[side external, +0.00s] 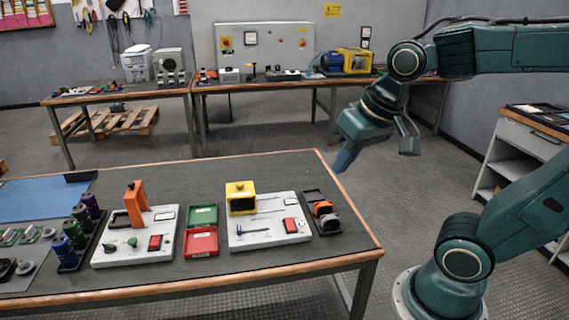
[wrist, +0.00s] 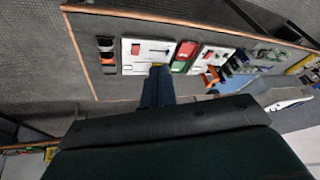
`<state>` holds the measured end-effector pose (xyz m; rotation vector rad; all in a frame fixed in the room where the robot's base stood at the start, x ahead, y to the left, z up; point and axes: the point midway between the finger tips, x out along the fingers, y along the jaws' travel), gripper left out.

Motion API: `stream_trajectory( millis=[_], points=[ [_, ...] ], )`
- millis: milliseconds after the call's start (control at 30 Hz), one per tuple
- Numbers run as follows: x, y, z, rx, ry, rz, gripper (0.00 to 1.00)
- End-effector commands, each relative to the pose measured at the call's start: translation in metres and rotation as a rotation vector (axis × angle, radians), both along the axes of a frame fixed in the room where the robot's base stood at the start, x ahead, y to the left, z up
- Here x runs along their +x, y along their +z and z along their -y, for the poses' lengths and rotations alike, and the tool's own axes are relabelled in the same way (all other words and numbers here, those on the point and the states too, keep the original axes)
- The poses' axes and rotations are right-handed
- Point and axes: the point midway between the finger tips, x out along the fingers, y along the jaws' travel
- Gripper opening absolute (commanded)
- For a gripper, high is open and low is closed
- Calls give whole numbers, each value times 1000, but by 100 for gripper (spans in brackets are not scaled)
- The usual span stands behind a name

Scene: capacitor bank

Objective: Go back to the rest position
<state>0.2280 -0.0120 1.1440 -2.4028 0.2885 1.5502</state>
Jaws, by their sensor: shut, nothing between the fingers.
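My gripper (side external: 343,160) hangs in the air beyond the right back corner of the workbench (side external: 330,246), tilted down to the left. Its fingers are together with nothing between them. In the wrist view my gripper (wrist: 158,72) points at the bench, and its tip overlaps the yellow block there. The bench carries two white boards. The right board (side external: 262,232) bears a yellow block (side external: 241,197), a blue-handled tool and a red part. The left board (side external: 133,247) bears an orange upright piece (side external: 136,203). My gripper touches none of these.
Green and red trays (side external: 201,241) lie between the boards. A dark holder with orange and grey rolls (side external: 324,214) stands at the bench's right end. Dark cylinders (side external: 75,233) stand at left. A rear bench (side external: 290,82) carries equipment. A cabinet (side external: 520,150) stands at right. Open floor surrounds my arm.

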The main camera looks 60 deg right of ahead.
Motion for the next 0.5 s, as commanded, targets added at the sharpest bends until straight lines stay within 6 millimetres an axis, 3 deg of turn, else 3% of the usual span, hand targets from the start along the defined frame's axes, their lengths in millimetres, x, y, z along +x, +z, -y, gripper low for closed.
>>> stream_trajectory(
  millis=[200,500],
  points=[
    [-34,2,-9,-82,207,47,0],
    [-49,-1,-12,-128,311,66,0]
  ],
)
